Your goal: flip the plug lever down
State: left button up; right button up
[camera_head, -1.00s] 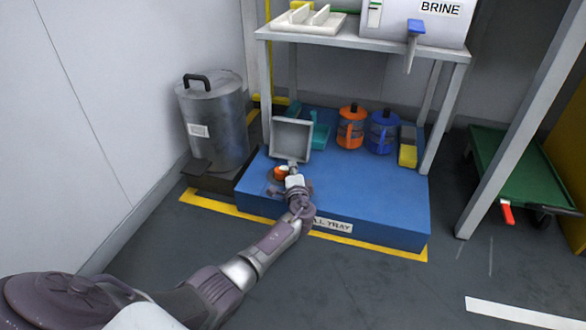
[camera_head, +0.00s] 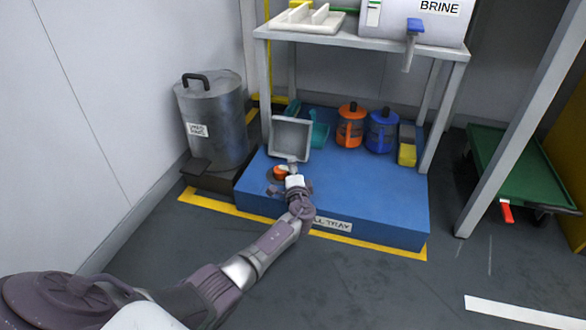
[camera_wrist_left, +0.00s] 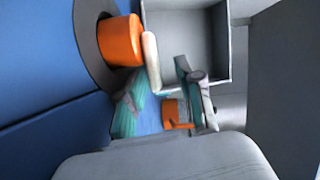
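The orange plug (camera_head: 281,172) sits in a dark ring on the blue spill tray (camera_head: 370,205). In the left wrist view the plug (camera_wrist_left: 120,40) is large, at the upper left. A pale upright piece (camera_wrist_left: 152,62) shows right beside it; I cannot tell whether this is the lever or part of my gripper. My left gripper (camera_head: 291,180) is low over the tray, close to the right of the plug. My right gripper is not in view.
A grey open box (camera_head: 291,122) stands just behind the plug. A teal item (camera_head: 319,134), an orange jug (camera_head: 351,128), a blue jug (camera_head: 382,133) and a yellow block (camera_head: 407,155) are further back. A metal bin (camera_head: 213,120) stands left. A rack's legs (camera_head: 434,115) rise around the tray.

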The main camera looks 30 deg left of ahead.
pick_arm(q)
jog(key=shift+r, duration=0.1)
notch_tip(320, 180, up, 10)
jog(key=shift+f, duration=0.1)
dwell(0.3)
